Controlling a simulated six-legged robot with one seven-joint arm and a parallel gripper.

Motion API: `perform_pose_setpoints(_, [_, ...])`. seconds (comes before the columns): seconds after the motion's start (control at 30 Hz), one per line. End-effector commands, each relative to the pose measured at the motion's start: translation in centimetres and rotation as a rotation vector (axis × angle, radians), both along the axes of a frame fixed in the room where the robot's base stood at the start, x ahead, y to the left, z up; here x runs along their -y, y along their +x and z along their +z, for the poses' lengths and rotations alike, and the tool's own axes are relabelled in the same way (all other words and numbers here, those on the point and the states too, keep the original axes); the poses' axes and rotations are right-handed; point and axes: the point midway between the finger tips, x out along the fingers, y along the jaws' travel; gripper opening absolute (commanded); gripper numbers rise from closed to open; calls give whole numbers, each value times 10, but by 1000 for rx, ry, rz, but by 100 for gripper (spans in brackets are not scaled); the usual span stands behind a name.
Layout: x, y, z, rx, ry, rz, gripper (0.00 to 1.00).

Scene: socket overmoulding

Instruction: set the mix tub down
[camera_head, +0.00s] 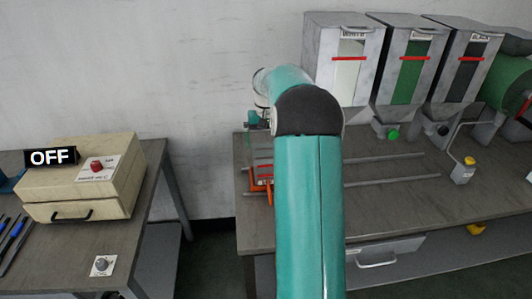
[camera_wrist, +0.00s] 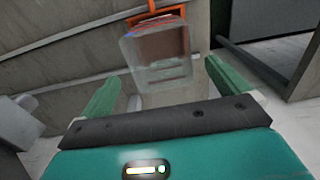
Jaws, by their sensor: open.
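The mix tub (camera_wrist: 156,52) is a clear tub with reddish contents or marking, seen ahead of my gripper in the wrist view. An orange piece (camera_wrist: 153,10) shows at its far end. My gripper (camera_wrist: 161,85) is open, with one green finger to each side of the tub's near end and a gap on both sides. In the head view the tub (camera_head: 262,158) shows in part at the left end of the right bench, with red lines on it. My arm hides its right side. I cannot tell whether its whole base rests on the bench.
Two grey rails (camera_head: 390,170) run along the right bench (camera_head: 420,208). Hoppers with white, green (camera_head: 410,72) and black windows stand behind them. A cream box (camera_head: 80,180) with an OFF sign sits on the left bench (camera_head: 60,255). A floor gap separates the benches.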

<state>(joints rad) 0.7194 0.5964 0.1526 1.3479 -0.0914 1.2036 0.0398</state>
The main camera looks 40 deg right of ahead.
Motion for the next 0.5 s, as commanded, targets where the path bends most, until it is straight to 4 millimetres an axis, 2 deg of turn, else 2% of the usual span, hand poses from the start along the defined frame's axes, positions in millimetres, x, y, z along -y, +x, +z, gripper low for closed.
perform_pose_setpoints(0.1, [0, 0, 16, 1, -1, 0, 100])
perform_pose_setpoints(0.27, [-6, 0, 28, 4, -4, 8, 100])
perform_pose_setpoints(0.37, [-26, 0, 43, 16, -19, 35, 100])
perform_pose_setpoints(0.5, [-77, -7, 75, 52, -55, 103, 100])
